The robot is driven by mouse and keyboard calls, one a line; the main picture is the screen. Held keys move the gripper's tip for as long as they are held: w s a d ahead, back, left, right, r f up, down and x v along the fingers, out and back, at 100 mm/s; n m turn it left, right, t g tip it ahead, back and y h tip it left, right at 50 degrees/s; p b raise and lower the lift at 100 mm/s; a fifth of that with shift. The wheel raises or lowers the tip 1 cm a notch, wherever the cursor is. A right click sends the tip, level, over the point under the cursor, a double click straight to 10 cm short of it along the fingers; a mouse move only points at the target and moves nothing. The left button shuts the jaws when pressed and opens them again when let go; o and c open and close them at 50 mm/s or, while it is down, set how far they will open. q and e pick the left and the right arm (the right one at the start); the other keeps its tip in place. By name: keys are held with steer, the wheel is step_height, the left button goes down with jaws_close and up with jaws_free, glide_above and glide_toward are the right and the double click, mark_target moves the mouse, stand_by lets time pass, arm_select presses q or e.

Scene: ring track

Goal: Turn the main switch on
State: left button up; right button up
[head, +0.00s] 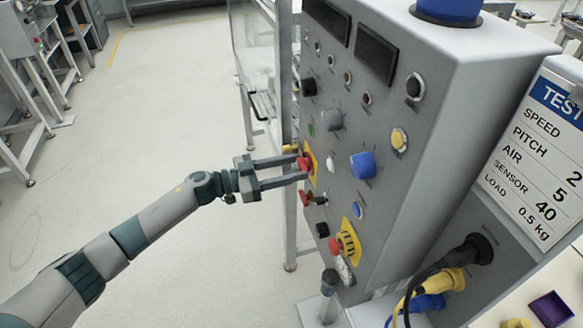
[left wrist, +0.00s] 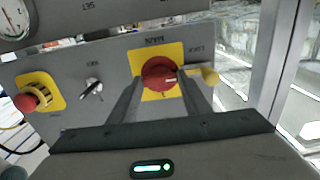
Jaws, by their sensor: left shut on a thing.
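The main switch (left wrist: 160,74) is a red rotary knob on a yellow plate, on the front of a grey control panel (head: 393,205). It also shows in the head view (head: 304,162), at the panel's left edge. My left gripper (head: 302,168) reaches it from the left, with its two fingers shut on the red knob. In the left wrist view the fingers (left wrist: 155,84) lie on both sides of the knob. A pale mark on the knob points right, towards a yellow round part (left wrist: 210,76). My right gripper is not in view.
Near the switch are a blue knob (head: 363,165), a red emergency button (head: 335,246) on a yellow plate, and several small buttons. A sign (head: 533,150) stands at the right. Cables (head: 440,283) hang below it. The floor (head: 170,110) at left is clear.

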arm_select(q)
steer(key=m+b, duration=0.1)
steer(key=m, duration=0.3)
steer(key=shift+m+b, duration=3.6)
steer(key=shift+m, duration=3.4)
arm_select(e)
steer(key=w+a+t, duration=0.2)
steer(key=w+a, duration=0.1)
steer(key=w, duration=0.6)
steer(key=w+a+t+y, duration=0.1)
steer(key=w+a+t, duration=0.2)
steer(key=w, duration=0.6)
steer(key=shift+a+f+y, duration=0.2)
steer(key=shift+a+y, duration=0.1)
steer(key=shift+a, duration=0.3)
arm_select(q)
steer(key=o, duration=1)
steer(key=shift+o, duration=0.2)
steer(key=shift+a, duration=0.15)
